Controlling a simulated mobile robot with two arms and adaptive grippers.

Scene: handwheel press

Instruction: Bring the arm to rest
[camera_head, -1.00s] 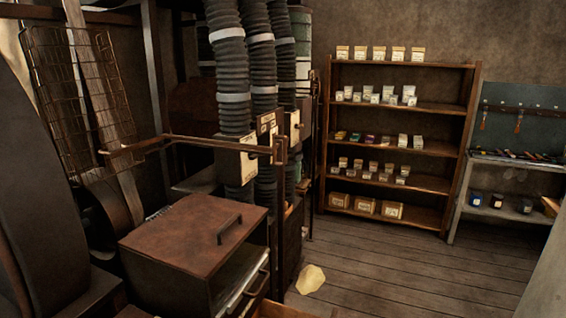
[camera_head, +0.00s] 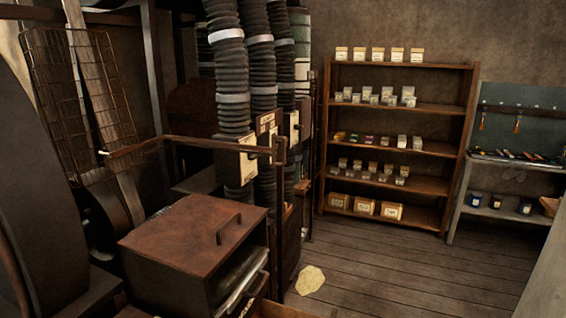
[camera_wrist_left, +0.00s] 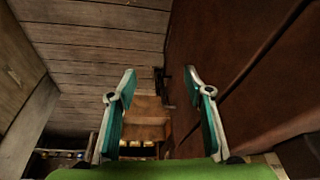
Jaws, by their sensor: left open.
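My left gripper (camera_wrist_left: 160,78) shows in the left wrist view. Its two green-and-grey fingers stand wide apart, with nothing held between them. No arm or gripper of mine shows in the head view, so I cannot tell there where the left gripper is. My right gripper is in neither view.
A rusty-topped cabinet (camera_head: 185,235) with a handle stands at the lower left, near a wire basket (camera_head: 80,95) and ribbed hoses (camera_head: 231,75). A wooden shelf (camera_head: 400,65) with small boxes stands at the back. The plank floor (camera_head: 400,275) is mostly clear. A red-brown panel (camera_wrist_left: 235,55) is close right of the left gripper.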

